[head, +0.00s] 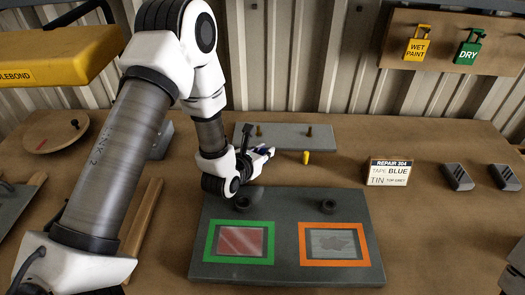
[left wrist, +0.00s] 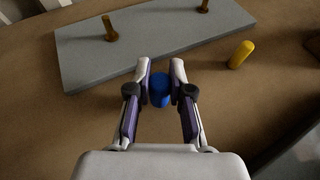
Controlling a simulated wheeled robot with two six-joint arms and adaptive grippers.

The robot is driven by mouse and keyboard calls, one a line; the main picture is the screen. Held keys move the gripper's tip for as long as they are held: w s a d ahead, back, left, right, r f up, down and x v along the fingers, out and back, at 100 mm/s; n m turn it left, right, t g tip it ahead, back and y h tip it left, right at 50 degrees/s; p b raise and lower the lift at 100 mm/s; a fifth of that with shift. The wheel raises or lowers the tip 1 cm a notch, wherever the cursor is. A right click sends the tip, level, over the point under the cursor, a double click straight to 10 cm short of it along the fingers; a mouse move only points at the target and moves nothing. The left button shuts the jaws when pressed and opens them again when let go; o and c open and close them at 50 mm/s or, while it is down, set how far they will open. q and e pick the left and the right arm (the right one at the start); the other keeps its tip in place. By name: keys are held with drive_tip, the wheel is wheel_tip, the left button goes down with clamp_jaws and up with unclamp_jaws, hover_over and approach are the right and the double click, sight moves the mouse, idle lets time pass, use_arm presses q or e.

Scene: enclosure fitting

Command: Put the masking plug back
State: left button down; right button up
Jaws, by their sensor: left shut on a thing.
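My left gripper (head: 264,152) is shut on a small blue plug (left wrist: 160,90), held between the fingertips above the brown table. In the head view the blue plug shows only as a small patch at the fingertips. A yellow plug (head: 306,157) is on the table to the right of the gripper; it also shows in the left wrist view (left wrist: 241,54). A dark grey panel (head: 290,275) lies in front, with two dark round bosses, the left one (head: 243,204) and the right one (head: 328,206). My right gripper is out of view.
A grey board (head: 285,131) with two brass pegs lies behind. A sign (head: 388,172) reading REPAIR 304, TAPE BLUE stands at right. Green (head: 211,243) and orange (head: 302,243) tape frames surround windows on the panel. Two grey blocks (head: 457,177) (head: 504,177) sit far right.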

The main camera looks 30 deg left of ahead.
use_arm(q)
drive_tip(key=shift+f, duration=0.25)
drive_tip(key=c, duration=1.1)
unclamp_jaws()
drive_tip(key=shift+w+a+f, duration=0.1)
drive_tip(key=shift+w+a, duration=0.05)
drive_tip(key=shift+o, duration=0.2)
drive_tip(key=shift+r, duration=0.2)
